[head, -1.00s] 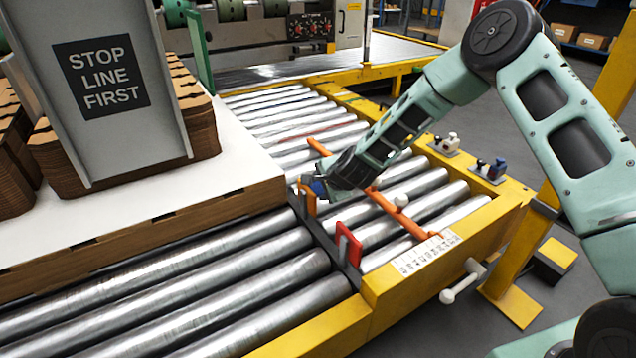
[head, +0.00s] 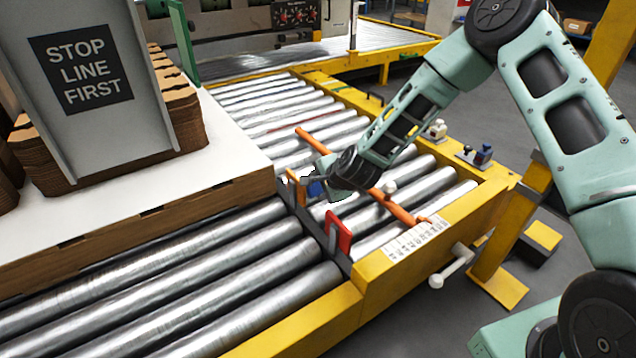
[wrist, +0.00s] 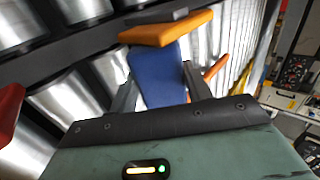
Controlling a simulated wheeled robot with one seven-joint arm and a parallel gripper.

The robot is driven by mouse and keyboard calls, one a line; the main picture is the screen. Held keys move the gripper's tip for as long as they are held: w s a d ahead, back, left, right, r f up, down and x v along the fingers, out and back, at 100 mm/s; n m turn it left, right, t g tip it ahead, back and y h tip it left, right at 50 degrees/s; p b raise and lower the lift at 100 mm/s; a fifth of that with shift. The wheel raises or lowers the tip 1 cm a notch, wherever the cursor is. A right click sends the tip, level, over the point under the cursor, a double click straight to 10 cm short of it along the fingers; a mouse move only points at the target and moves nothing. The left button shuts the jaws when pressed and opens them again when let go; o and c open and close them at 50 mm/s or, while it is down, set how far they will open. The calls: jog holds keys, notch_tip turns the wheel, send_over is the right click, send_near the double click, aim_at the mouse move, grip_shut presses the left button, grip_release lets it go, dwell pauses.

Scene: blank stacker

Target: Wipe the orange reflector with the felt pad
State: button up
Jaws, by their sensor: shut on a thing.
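The orange reflector (head: 297,187) is a small upright plate on the dark rail across the rollers. In the wrist view the orange reflector (wrist: 166,32) lies just past the fingertips. My gripper (head: 322,187) is shut on the blue felt pad (wrist: 158,74), which sits between its two fingers. The felt pad also shows as a small blue patch (head: 315,189) in the head view, right of the reflector. The pad's far edge meets the reflector's lower edge in the wrist view; I cannot tell whether they touch.
A red reflector (head: 338,236) stands on the same rail, nearer the front, and shows at the wrist view's left edge (wrist: 8,112). An orange bar (head: 352,172) crosses the rollers beneath my wrist. A white-topped platform (head: 215,150) with stacked cardboard is at left.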

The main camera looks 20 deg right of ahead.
jog(key=shift+a, duration=0.1)
jog(key=shift+w+d, duration=0.3)
jog(key=shift+d, duration=0.65)
jog(key=shift+w+d, duration=0.3)
jog(key=shift+d, duration=0.7)
jog(key=shift+w+d, duration=0.3)
jog(key=shift+d, duration=0.65)
jog(key=shift+w+d+p, duration=0.2)
jog(key=shift+w+d, duration=0.05)
jog(key=shift+d, duration=0.5)
jog(key=shift+w+d+p, duration=0.2)
jog(key=shift+w+d, duration=0.05)
jog(key=shift+d, duration=0.45)
